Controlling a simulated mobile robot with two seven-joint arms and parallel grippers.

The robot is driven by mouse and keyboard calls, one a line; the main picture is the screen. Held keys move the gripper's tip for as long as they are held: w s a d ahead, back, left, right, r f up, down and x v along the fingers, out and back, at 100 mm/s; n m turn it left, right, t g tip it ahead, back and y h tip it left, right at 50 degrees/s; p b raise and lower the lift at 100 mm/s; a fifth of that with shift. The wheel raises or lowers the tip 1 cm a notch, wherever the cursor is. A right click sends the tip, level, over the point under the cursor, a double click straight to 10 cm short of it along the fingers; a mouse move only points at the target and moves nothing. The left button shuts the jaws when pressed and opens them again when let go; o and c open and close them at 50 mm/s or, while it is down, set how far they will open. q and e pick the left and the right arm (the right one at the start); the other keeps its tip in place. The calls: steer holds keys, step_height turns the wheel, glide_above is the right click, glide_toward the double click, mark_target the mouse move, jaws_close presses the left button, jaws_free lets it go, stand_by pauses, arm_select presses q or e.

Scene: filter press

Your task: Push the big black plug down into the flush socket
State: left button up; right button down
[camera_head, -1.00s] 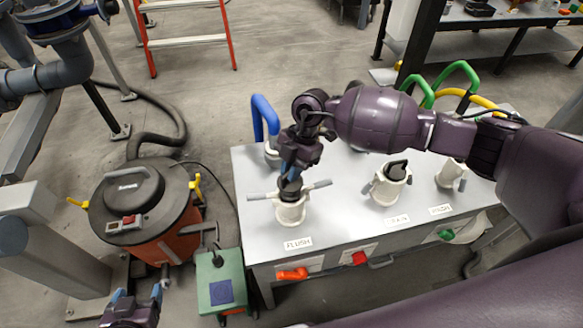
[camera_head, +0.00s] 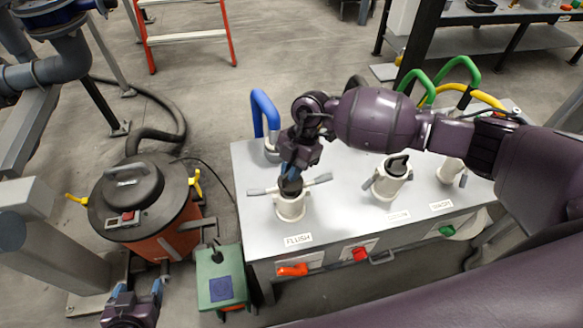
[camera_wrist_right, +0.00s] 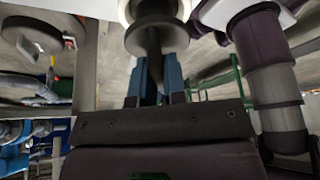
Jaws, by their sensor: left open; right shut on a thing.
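The black plug (camera_head: 291,187) sits in the mouth of the white flush socket (camera_head: 290,208), above the FLUSH label (camera_head: 298,240). How deep it sits is partly hidden by my gripper. My right gripper (camera_head: 290,173) comes down over the plug from above and is shut on it. In the right wrist view the blue fingers (camera_wrist_right: 158,78) close on the dark plug (camera_wrist_right: 152,40), with a pale rim beyond it. My left gripper (camera_head: 139,292) is open and empty at the lower left, away from the bench.
A blue hose (camera_head: 263,112) and green hoses rise behind. An orange drum (camera_head: 150,205) and a green box (camera_head: 221,278) stand left of the bench.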

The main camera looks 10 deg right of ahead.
stand_by(0.4)
steer(key=c, duration=1.1)
jaws_free()
steer(key=v, duration=1.1)
steer(key=shift+f, duration=0.1)
